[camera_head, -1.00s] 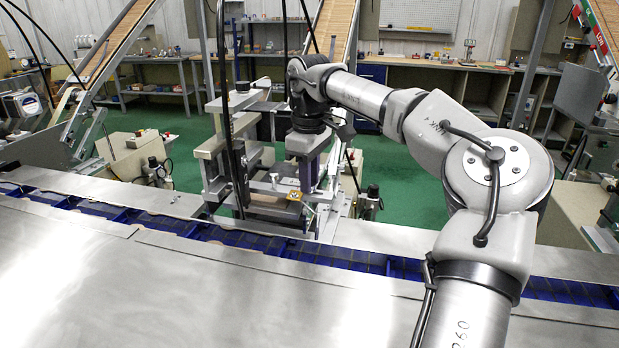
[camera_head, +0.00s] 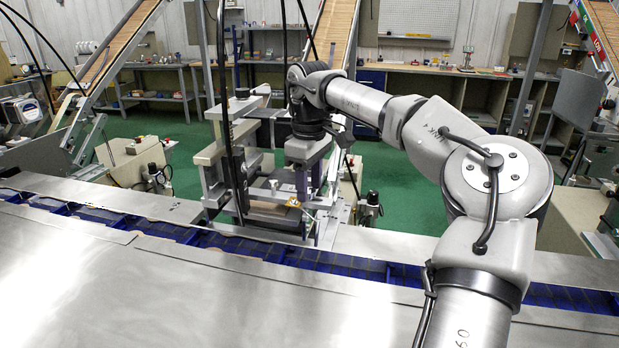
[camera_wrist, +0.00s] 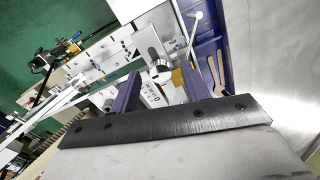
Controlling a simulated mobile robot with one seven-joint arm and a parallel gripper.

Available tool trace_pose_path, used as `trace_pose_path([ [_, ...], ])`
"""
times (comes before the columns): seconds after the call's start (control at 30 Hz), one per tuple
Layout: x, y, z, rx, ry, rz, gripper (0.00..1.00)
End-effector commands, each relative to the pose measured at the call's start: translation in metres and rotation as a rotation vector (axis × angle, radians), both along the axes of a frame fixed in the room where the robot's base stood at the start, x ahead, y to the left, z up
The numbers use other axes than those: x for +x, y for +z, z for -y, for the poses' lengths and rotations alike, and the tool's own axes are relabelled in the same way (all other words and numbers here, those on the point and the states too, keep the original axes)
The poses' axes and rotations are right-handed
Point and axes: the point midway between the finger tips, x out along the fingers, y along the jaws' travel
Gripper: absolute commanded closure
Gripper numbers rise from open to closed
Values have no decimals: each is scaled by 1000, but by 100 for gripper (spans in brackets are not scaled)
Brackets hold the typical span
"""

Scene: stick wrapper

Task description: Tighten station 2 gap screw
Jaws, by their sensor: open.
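The station machine (camera_head: 215,155) stands behind the conveyor, in the middle of the head view. My gripper (camera_head: 308,192) is over its right side, pointing down, with its fingers apart. In the wrist view my gripper (camera_wrist: 163,82) shows two purple fingers, with nothing clamped between them. A small silver-and-dark screw knob (camera_wrist: 160,72) appears between and beyond the fingertips, close to a white marked scale (camera_wrist: 152,95). I cannot tell how far the fingertips are from the knob. No station number is readable, and the gap screw is not clearly visible in the head view.
A blue conveyor channel (camera_head: 210,238) runs across the front, with a bare metal table (camera_head: 120,290) before it. Upright posts and black cables stand at the machine's left. Slanted wooden-slat chutes (camera_head: 335,30) rise behind. Green floor is open beyond.

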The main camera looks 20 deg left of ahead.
Motion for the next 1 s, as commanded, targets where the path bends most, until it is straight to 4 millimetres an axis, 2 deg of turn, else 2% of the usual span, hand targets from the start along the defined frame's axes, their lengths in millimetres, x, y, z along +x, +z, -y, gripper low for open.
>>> trace_pose_path([
  [0.17, 0, 13, -1, 3, 1, 2, 54],
  [0.53, 0, 96, -1, 5, 0, 2, 54],
  [0.7, 0, 125, -1, 3, 0, 2, 54],
  [0.83, 0, 135, 0, 1, 0, 1, 54],
  [1.0, 0, 138, 0, 1, 0, 0, 54],
])
